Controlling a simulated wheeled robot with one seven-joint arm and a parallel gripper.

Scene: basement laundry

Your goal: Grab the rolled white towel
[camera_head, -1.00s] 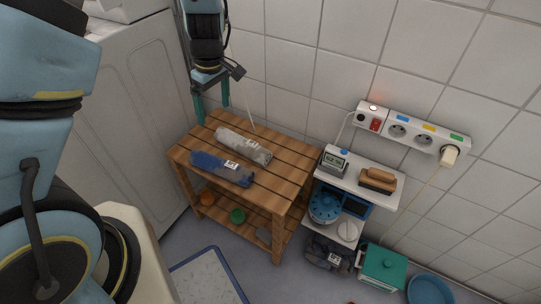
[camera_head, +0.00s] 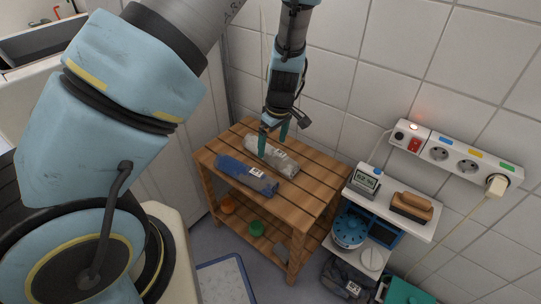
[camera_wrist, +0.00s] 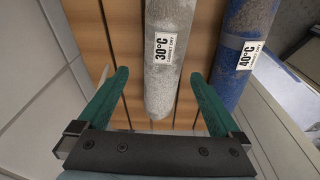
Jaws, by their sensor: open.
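The rolled white towel (camera_head: 262,150) lies on the slatted wooden table, with a white label on it. It also shows in the wrist view (camera_wrist: 168,85), its label reading 30°C. A rolled blue towel (camera_head: 240,172) lies alongside it, labelled 40°C in the wrist view (camera_wrist: 235,60). My gripper (camera_head: 274,146) is open and points down over the white towel. In the wrist view its green fingers (camera_wrist: 160,76) appear on either side of the white towel's near end, with gaps at both sides. The fingers hide part of the towel in the head view.
The wooden table (camera_head: 318,186) has a lower shelf with an orange item (camera_head: 228,205) and a green item (camera_head: 256,228). A power strip (camera_head: 455,155) is on the tiled wall.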

